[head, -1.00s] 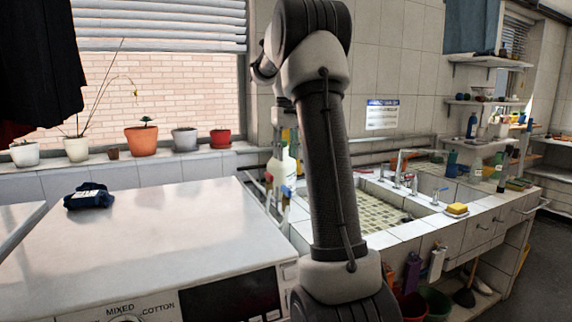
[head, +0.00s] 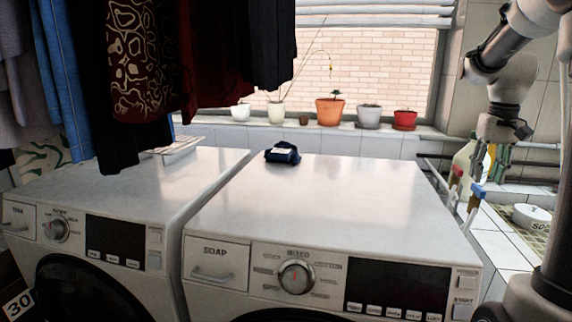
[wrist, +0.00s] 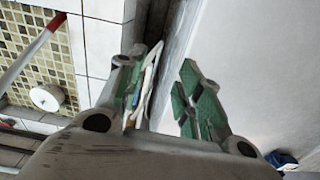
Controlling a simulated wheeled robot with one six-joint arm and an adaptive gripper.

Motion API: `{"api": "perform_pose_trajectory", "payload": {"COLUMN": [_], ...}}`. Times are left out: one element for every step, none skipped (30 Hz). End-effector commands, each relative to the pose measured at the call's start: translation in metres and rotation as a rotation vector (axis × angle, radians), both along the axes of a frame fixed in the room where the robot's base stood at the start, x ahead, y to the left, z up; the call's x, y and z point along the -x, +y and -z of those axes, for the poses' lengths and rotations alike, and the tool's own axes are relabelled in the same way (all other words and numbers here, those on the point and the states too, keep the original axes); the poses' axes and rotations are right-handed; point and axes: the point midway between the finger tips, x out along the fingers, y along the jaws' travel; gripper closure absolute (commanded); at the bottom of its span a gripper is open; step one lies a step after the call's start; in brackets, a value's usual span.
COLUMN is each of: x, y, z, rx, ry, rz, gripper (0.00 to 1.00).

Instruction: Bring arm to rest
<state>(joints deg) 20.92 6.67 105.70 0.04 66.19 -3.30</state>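My gripper (head: 490,165) hangs from my arm at the right of the head view, fingers down. It is above the gap between the right washing machine (head: 330,195) and the tiled sink counter (head: 497,240). In the wrist view my gripper (wrist: 162,78) shows two green-padded fingers spread apart. I see nothing clearly held between them. Thin white and blue handles show behind the left finger.
Brushes with red and blue parts (head: 478,192) and a pale bottle (head: 463,165) stand close to my gripper. A round white soap container (head: 532,216) is in the sink area. A dark blue cloth bundle (head: 283,153) lies on the right machine. Clothes (head: 150,60) hang at upper left.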

Motion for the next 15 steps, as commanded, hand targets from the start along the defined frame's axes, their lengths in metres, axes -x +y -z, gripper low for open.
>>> {"api": "perform_pose_trajectory", "payload": {"x": [0.019,0.029,0.045,0.057,0.069,0.086,0.100,0.112,0.129,0.141,0.153,0.166,0.175,0.183,0.193], "y": [0.017,0.027,0.040,0.050,0.060,0.073,0.082,0.092,0.103,0.110,0.117,0.125,0.131,0.136,0.141], "z": [-0.002,-0.002,-0.001,-0.001,-0.001,0.001,0.003,0.004,0.007,0.009,0.012,0.015,0.017,0.019,0.020], "rx": [0.005,0.009,0.012,0.015,0.019,0.023,0.026,0.029,0.033,0.035,0.037,0.040,0.042,0.042,0.044], "ry": [-0.015,-0.026,-0.039,-0.052,-0.064,-0.083,-0.098,-0.113,-0.134,-0.150,-0.165,-0.187,-0.202,-0.216,-0.235], "rz": [-0.012,-0.019,-0.029,-0.038,-0.048,-0.064,-0.077,-0.092,-0.111,-0.127,-0.144,-0.165,-0.182,-0.198,-0.217], "gripper": [0.64,0.64,0.64,0.64,0.64,0.64,0.64,0.64,0.64,0.64,0.64,0.64,0.64,0.64,0.64]}}
